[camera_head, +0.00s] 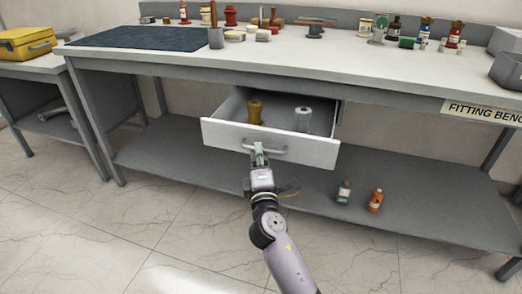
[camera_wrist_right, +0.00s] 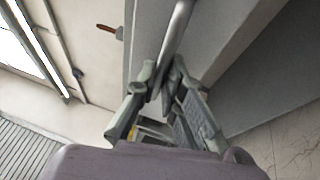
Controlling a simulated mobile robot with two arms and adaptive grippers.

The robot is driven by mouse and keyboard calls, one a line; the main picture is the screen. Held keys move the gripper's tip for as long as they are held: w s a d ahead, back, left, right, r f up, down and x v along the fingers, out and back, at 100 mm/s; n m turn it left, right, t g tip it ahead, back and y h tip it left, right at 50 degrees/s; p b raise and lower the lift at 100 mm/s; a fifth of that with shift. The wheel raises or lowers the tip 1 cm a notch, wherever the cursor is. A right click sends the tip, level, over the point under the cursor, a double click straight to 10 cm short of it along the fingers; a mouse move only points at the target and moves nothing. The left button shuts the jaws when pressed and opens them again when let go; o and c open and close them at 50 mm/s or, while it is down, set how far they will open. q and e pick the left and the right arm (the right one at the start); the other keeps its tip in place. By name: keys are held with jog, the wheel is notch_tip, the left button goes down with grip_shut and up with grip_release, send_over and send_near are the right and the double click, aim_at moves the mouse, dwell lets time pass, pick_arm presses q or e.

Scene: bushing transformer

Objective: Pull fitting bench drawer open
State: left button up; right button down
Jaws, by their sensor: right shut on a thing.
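The fitting bench (camera_head: 330,72) spans the head view, with a name label on its front edge at the right. Its white drawer (camera_head: 310,152) stands pulled out under the worktop, showing a yellow-brown part (camera_head: 254,112) and a clear or white part (camera_head: 303,120) inside. My right gripper (camera_head: 258,153) is at the drawer front, shut on the bar handle (camera_head: 276,151). In the right wrist view the fingers (camera_wrist_right: 163,85) close around the grey handle bar (camera_wrist_right: 178,35). My left gripper is in neither view.
Bottles, small parts and a dark mat (camera_head: 140,38) lie on the worktop. Two small bottles, one grey-blue (camera_head: 344,191) and one orange (camera_head: 376,200), stand on the lower shelf (camera_head: 200,165). A yellow case (camera_head: 27,43) sits on a table at left. The floor in front is clear.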

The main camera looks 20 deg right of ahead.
jog(key=shift+s+a, duration=0.35)
jog(key=shift+s, duration=0.15)
jog(key=c, duration=1.7)
grip_release()
jog(key=v, duration=1.2)
